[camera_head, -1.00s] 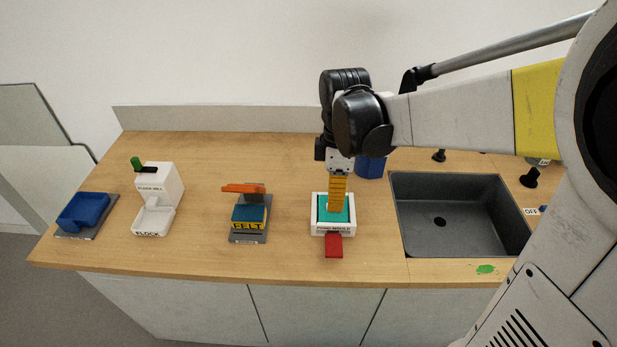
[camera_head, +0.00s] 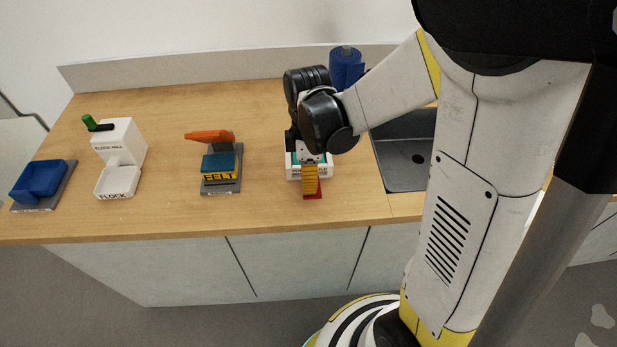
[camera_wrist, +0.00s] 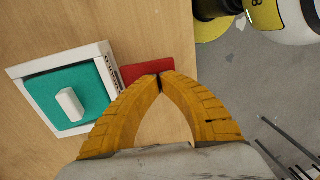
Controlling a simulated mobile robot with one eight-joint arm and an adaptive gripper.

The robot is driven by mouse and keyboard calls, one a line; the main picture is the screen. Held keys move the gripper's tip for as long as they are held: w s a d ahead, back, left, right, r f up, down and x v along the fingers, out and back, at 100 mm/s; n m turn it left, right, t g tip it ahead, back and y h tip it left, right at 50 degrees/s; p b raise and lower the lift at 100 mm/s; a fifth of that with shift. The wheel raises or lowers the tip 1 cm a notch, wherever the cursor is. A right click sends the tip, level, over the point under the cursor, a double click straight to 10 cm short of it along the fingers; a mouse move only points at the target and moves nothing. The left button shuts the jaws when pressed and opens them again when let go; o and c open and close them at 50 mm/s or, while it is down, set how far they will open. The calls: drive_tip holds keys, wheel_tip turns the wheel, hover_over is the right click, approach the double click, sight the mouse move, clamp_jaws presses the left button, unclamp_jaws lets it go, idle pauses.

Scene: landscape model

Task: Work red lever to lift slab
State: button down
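The red lever (camera_wrist: 138,71) is a flat red tab. It sticks out from the front of a white mould box (camera_wrist: 104,54) holding a teal slab (camera_wrist: 42,93) with a small white block on top. In the head view, the lever (camera_head: 320,187) is partly covered by my yellow fingers, and the box (camera_head: 296,173) and slab are mostly behind my wrist. My gripper (camera_wrist: 160,78) is shut, its fingertips together over the lever's outer part. It also shows in the head view (camera_head: 311,196), pointing down. I cannot tell if the tips touch the lever. The slab appears seated within the frame.
To the left stand a felt device with an orange handle (camera_head: 209,136), a white flock mill (camera_head: 117,145) and a blue tray (camera_head: 38,181). A dark sink (camera_head: 399,169) is to the right, and a blue object (camera_head: 346,69) stands behind. The counter's front edge is close to the lever.

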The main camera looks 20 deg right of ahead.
idle(0.3)
drive_tip(key=shift+s+f+t+b, duration=0.2)
drive_tip(key=shift+f+t+b, duration=0.2)
drive_tip(key=shift+f+t, duration=0.3)
